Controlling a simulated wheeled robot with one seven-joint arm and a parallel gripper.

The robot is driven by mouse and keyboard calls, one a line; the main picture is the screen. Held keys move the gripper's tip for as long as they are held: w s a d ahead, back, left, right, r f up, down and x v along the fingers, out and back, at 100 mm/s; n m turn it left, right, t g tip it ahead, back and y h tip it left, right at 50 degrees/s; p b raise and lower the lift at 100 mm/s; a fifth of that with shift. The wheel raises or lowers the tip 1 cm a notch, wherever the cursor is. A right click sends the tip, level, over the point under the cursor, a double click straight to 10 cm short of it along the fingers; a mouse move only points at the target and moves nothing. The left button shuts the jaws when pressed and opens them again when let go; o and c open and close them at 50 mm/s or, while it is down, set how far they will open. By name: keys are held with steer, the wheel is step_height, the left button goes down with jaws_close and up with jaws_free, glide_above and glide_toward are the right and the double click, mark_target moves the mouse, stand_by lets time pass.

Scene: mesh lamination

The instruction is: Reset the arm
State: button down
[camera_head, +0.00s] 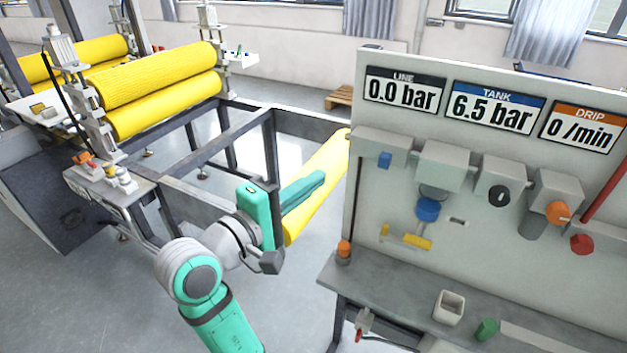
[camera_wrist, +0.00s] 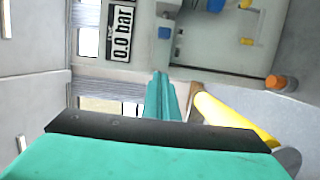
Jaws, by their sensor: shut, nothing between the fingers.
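My arm reaches up from the bottom of the head view, and my gripper (camera_head: 318,177) points to the right, in front of the yellow roller behind it. Its teal fingers are together with nothing between them. In the wrist view the shut fingers of my gripper (camera_wrist: 160,78) point toward the grey panel (camera_wrist: 215,45). In the head view the panel (camera_head: 470,200) stands to the right of the fingertips, which look apart from it.
A line gauge (camera_head: 404,91) reads 0.0 bar, a tank gauge (camera_head: 493,108) 6.5 bar and a drip gauge (camera_head: 583,127) 0 /min. A grey shelf (camera_head: 400,290) juts out below. A yellow roller (camera_head: 318,185) and dark frame lie close behind my gripper. Open floor is at lower left.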

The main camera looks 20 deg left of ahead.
step_height(320, 180, down, 18)
steer(key=w+d+n+y, duration=0.1)
steer(key=d+y, duration=0.2)
steer(key=y, duration=0.1)
steer(key=s+d+f+m+y, duration=0.1)
steer(key=s+d+f+y, duration=0.1)
steer(key=s+f, duration=0.35)
steer(key=s+d+f+m+y, duration=0.1)
steer(key=s+f, duration=0.1)
steer(key=f, duration=0.7)
steer(key=s+d+f+m+g+y, duration=0.1)
steer(key=s+d+f+m, duration=0.2)
steer(key=s, duration=0.4)
steer(key=s+d+f+m, duration=0.2)
steer(key=s+f, duration=0.1)
steer(key=s, duration=0.4)
steer(key=s+d+m, duration=0.2)
steer(key=s+m, duration=0.1)
steer(key=s, duration=0.4)
steer(key=s+d+r+m+h, duration=0.1)
steer(key=s+d+m, duration=0.2)
steer(key=s, duration=0.4)
steer(key=shift+d+r+m, duration=0.2)
steer(key=shift+m, duration=0.6)
